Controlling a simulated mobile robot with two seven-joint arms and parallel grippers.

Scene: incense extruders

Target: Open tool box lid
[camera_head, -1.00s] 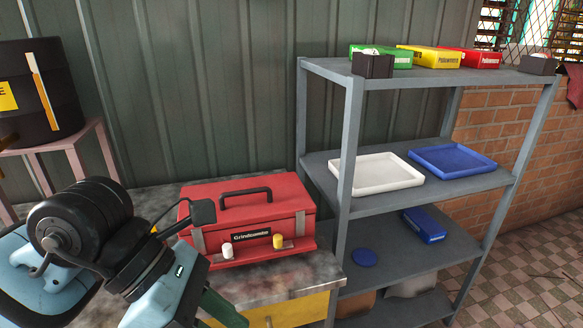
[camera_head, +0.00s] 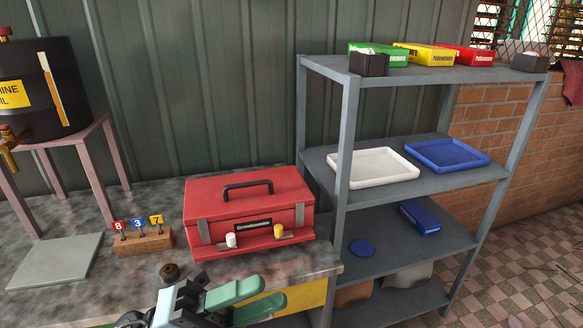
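The red tool box (camera_head: 225,234) stands upright on the workbench, left of the shelf. Its lid (camera_head: 270,187) is shut, with a black handle (camera_head: 247,187) on top. Two grey latch straps, a dark label, a white knob (camera_head: 231,240) and a yellow knob (camera_head: 278,231) show on its front. My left gripper (camera_head: 258,297) is low in the view, in front of and below the tool box and apart from it. Its two green fingers are spread with a gap between them and nothing in it. My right gripper is not in view.
A wooden block with numbered tags (camera_head: 144,242) stands left of the tool box. A grey plate (camera_head: 56,262) lies farther left. A black oil drum (camera_head: 40,90) sits on a pink stand behind. The grey shelf (camera_head: 345,140) stands close on the right, holding trays and boxes.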

